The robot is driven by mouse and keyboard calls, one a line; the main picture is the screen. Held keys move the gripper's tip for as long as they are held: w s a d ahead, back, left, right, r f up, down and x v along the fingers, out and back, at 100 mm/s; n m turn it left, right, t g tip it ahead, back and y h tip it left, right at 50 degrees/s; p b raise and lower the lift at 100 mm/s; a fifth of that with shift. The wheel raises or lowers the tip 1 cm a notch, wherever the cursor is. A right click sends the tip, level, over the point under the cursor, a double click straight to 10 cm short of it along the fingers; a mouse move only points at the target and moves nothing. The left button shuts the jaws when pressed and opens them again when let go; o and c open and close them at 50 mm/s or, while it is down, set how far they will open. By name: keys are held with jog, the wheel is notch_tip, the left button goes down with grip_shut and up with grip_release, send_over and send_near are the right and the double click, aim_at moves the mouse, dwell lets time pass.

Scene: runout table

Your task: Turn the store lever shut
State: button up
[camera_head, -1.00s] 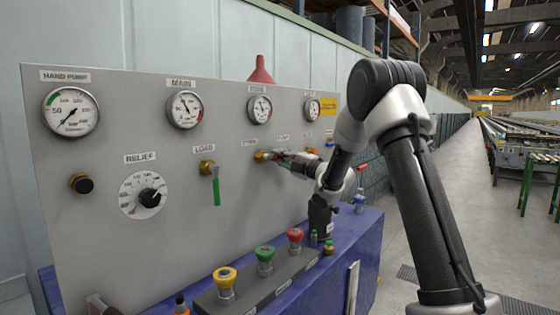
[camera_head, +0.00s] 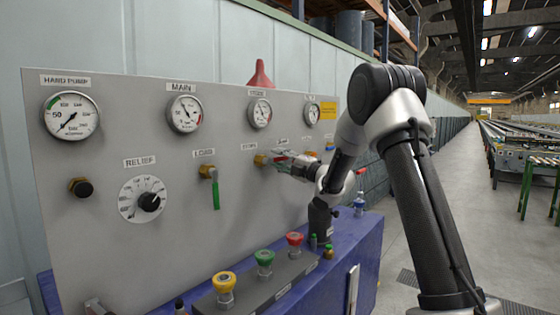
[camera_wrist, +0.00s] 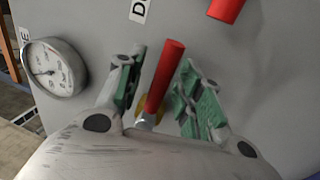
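The store lever (camera_wrist: 165,76) is a red bar at a brass valve (camera_head: 262,160) on the grey panel (camera_head: 110,235). In the head view it is mostly hidden by my gripper (camera_head: 280,164) and points roughly sideways to the right. In the wrist view my gripper (camera_wrist: 165,90) is open, with one green-padded finger on each side of the red lever. Gaps show between the lever and both pads, so I see no grip. The lever's brass base is partly hidden behind the gripper body.
A green load lever (camera_head: 216,190) hangs down to the left. Another red lever (camera_wrist: 226,8) is close by in the wrist view. Gauges (camera_head: 260,113) line the panel above. Yellow, green and red knobs (camera_head: 264,258) stand on the blue bench (camera_head: 368,235) below.

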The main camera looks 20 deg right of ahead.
jog(key=v, duration=1.2)
